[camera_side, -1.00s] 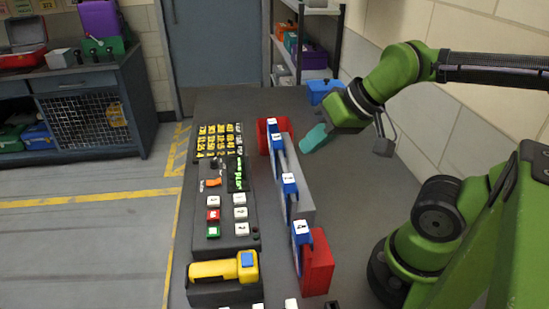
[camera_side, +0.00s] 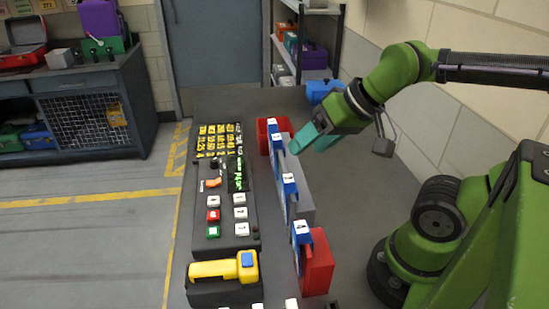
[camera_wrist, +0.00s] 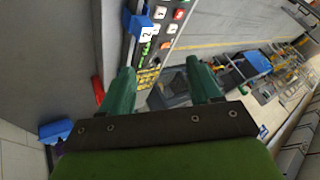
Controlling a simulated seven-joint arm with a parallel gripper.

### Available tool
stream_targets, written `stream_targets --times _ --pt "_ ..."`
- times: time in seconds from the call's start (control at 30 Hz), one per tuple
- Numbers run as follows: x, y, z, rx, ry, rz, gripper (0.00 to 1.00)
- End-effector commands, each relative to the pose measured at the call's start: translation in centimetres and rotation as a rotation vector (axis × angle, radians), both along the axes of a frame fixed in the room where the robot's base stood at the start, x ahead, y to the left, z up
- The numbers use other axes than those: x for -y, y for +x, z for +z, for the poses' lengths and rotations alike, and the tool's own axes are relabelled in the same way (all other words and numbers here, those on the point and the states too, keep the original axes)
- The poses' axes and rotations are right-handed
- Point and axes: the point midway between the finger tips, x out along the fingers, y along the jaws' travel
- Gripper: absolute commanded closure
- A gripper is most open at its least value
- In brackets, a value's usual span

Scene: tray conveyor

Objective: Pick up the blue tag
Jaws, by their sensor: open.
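Three blue tags with white number labels stand in a row along the rack: a far one (camera_side: 277,142), a middle one (camera_side: 291,200) and a near one (camera_side: 303,241). My gripper (camera_side: 312,142) is open and empty, with teal fingers, just right of the far tag and apart from it. In the wrist view my gripper (camera_wrist: 162,84) shows both fingers spread with nothing between them.
The tags stand against red and grey blocks (camera_side: 318,265). A control panel with keys and buttons (camera_side: 225,222) lies to the left, with a yellow handheld device (camera_side: 222,269) in front. A blue box (camera_side: 323,90) sits at the table's back. The tabletop right of the blocks is clear.

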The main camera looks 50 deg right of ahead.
Motion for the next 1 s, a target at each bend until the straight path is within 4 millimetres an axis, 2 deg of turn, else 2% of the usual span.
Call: stream_targets --times 0.17,0.3,0.5,0.8,1.0 --pt "-3.2 0.8 -0.3 -0.067 -0.055 0.169 0.37" --pt "-6.4 0.7 0.1 -0.131 -0.279 0.586 0.37" --pt "-9.5 -0.3 0.9 -0.173 -0.566 1.220 0.37" --pt "-11.7 -1.9 2.9 -0.155 -0.811 2.113 0.37" --pt "-11.3 -2.8 4.3 -0.090 -0.840 2.480 0.37"
